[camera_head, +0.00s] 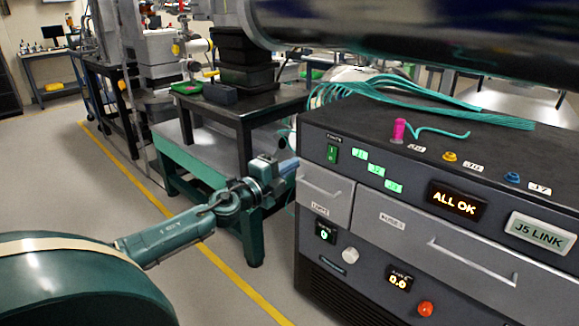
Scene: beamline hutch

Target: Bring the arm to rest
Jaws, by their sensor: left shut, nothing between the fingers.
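My left arm comes in from the lower left in teal. Its gripper (287,167) is shut and empty, just left of the dark control cabinet (335,256). The fingertips are close to the cabinet's left front corner, near the small top drawer (324,194); I cannot tell whether they touch it. The small drawer and the wide drawer (440,250) both look shut. The cabinet display (455,203) reads "ALL OK". My right gripper is not in view.
A pink plug (399,130) with a teal cable stands on the cabinet top, beside yellow (450,157) and blue (512,177) sockets. A green-legged table (172,136) stands behind my gripper. A large dark cylinder (430,35) crosses the upper right. Open floor lies left of the yellow line (240,283).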

